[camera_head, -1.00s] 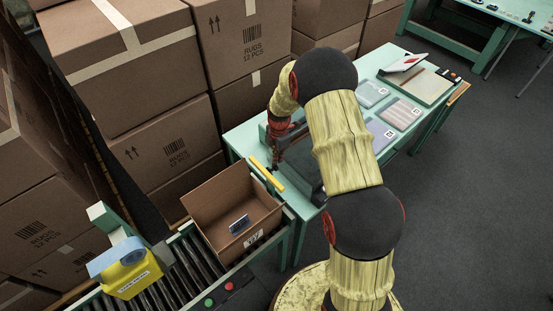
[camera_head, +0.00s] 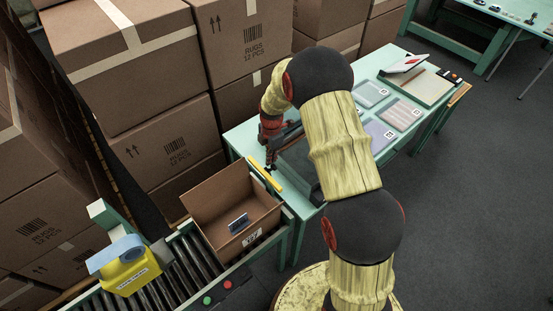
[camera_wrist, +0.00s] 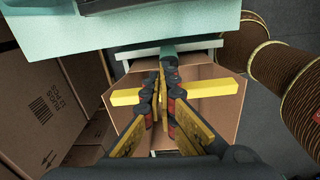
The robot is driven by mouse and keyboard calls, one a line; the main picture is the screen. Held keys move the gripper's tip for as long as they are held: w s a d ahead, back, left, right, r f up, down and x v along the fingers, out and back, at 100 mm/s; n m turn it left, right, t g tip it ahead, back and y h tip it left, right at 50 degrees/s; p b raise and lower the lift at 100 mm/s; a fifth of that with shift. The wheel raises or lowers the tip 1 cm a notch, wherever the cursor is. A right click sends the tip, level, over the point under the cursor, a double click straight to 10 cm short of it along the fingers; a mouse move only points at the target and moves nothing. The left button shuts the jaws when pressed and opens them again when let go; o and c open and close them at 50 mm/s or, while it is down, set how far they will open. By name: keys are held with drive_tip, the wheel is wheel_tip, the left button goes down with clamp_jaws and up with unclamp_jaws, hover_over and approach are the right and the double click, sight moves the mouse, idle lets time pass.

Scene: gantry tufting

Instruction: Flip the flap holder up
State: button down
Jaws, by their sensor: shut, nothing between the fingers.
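The flap holder, a yellow bar (camera_head: 277,182), lies beside the open carton (camera_head: 211,194) at the near end of the green table. In the wrist view, the yellow bar (camera_wrist: 210,88) runs crosswise over the carton (camera_wrist: 205,112), with an end showing on each side of my fingers. My gripper (camera_head: 270,167) is at the bar's upper part in the head view. In the wrist view my gripper (camera_wrist: 160,82) is shut and empty, its fingertips over the middle of the bar and hiding that part. I cannot tell whether they touch it.
The carton stands on a roller conveyor (camera_head: 183,272) with a small blue-and-white item (camera_head: 238,223) inside. A yellow tape dispenser (camera_head: 128,272) is at left. Stacked cartons (camera_head: 172,148) stand behind. The green table (camera_head: 240,136) holds several samples. Open floor lies at right.

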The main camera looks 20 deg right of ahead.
drive_tip(key=w+d+r+b, duration=0.2)
drive_tip(key=d+r, duration=0.4)
drive_tip(key=d, duration=0.1)
drive_tip(key=shift+d, duration=0.4)
drive_tip(key=s+a+m+t+b, duration=0.1)
drive_tip(key=s+a+m+b, duration=0.3)
drive_tip(key=s, duration=0.7)
drive_tip(key=s+a+r+m+t+b, duration=0.1)
drive_tip(key=s+a+m+t+b, duration=0.1)
drive_tip(key=s+a+m+b, duration=0.3)
drive_tip(key=s+a+r+m+t+b, duration=0.1)
drive_tip(key=s+a+m+b, duration=0.3)
drive_tip(key=s+m+b, duration=0.7)
drive_tip(key=s+t+b, duration=0.1)
drive_tip(key=s+b, duration=0.4)
drive_tip(key=s, duration=0.3)
drive_tip(key=shift+a+r+b, duration=0.15)
drive_tip(key=shift+a+b, duration=0.15)
drive_tip(key=shift+a, duration=0.1)
drive_tip(key=shift+r, duration=0.1)
